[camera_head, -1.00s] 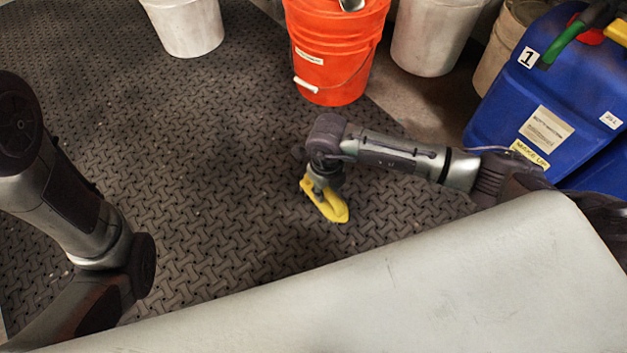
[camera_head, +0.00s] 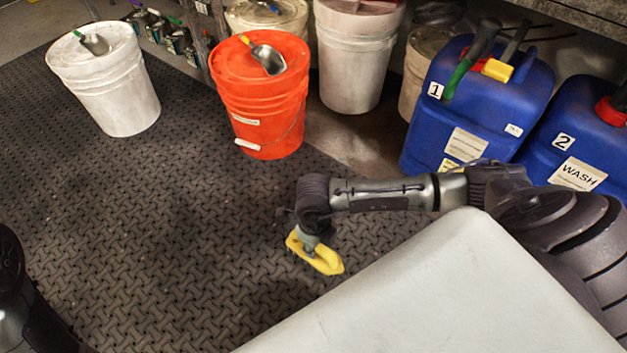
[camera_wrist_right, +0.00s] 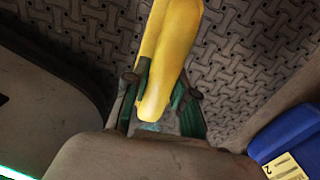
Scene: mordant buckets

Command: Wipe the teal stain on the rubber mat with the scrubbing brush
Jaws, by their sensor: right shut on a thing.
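The scrubbing brush is yellow (camera_head: 315,254). My right gripper (camera_head: 308,240) is shut on it and holds it low over the dark rubber mat (camera_head: 180,220); I cannot tell whether it touches the mat. In the right wrist view the brush (camera_wrist_right: 172,50) sticks out between the green-edged fingers of the right gripper (camera_wrist_right: 158,92), over the mat's woven pattern (camera_wrist_right: 245,50). No teal stain shows clearly on the visible mat. A small teal patch shows beneath the fingers in the wrist view, and I cannot tell what it is. My left gripper is out of view; only part of its arm shows.
An orange bucket (camera_head: 258,105) and a white bucket (camera_head: 108,90), each with a scoop on top, stand on the mat's far side. Blue jugs (camera_head: 470,110) (camera_head: 585,140) stand at right. Another white bucket (camera_head: 355,60) stands behind. The mat's middle is clear.

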